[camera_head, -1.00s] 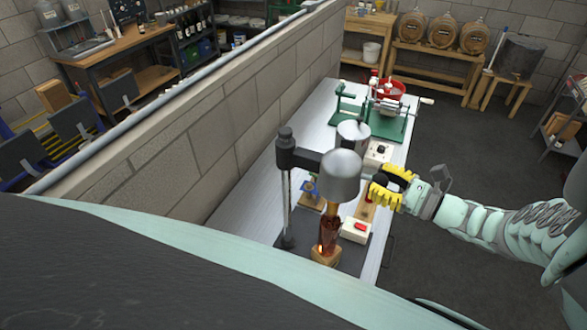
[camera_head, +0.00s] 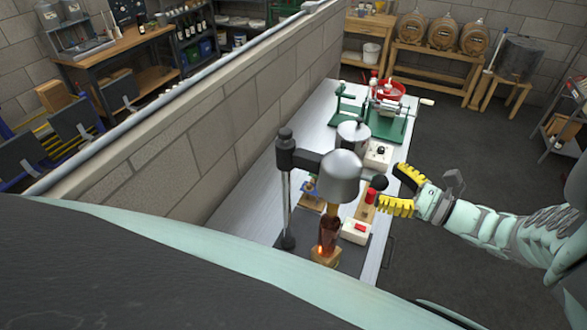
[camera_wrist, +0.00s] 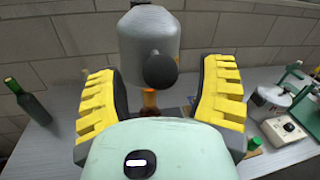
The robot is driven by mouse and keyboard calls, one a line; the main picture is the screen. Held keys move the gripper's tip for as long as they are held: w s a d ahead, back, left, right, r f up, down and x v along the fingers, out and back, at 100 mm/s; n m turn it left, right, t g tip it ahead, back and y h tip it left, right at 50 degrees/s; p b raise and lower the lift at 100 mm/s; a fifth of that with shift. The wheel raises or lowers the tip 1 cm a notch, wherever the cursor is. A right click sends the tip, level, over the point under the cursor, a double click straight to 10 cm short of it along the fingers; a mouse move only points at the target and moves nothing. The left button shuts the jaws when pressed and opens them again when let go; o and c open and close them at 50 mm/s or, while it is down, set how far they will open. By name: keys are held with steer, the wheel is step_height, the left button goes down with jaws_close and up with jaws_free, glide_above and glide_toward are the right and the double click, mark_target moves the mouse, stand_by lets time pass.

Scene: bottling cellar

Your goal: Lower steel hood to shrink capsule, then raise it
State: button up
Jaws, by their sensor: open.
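The steel hood (camera_head: 341,176) hangs on the arm of a dark post stand (camera_head: 286,160). A black ball knob (camera_head: 379,182) sticks out from its side. An amber bottle (camera_head: 328,236) stands upright below on a wooden block (camera_head: 326,257). Its neck (camera_wrist: 150,103) shows just under the hood; its top is hidden, so I cannot tell whether the hood surrounds it. My gripper (camera_head: 391,186) is open beside the knob, yellow fingers spread. In the wrist view the knob (camera_wrist: 160,70) appears between the fingers, with the hood (camera_wrist: 149,38) behind.
A white box with a red button (camera_head: 356,230) sits right of the bottle. A steel pot (camera_head: 352,135) and a green-based machine (camera_head: 388,124) stand farther along the metal bench (camera_head: 318,118). A block wall (camera_head: 190,137) runs behind. A green bottle (camera_wrist: 28,103) stands left in the wrist view.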

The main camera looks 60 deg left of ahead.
steer(key=v, duration=0.5)
steer(key=shift+d, duration=0.1)
stand_by(0.3)
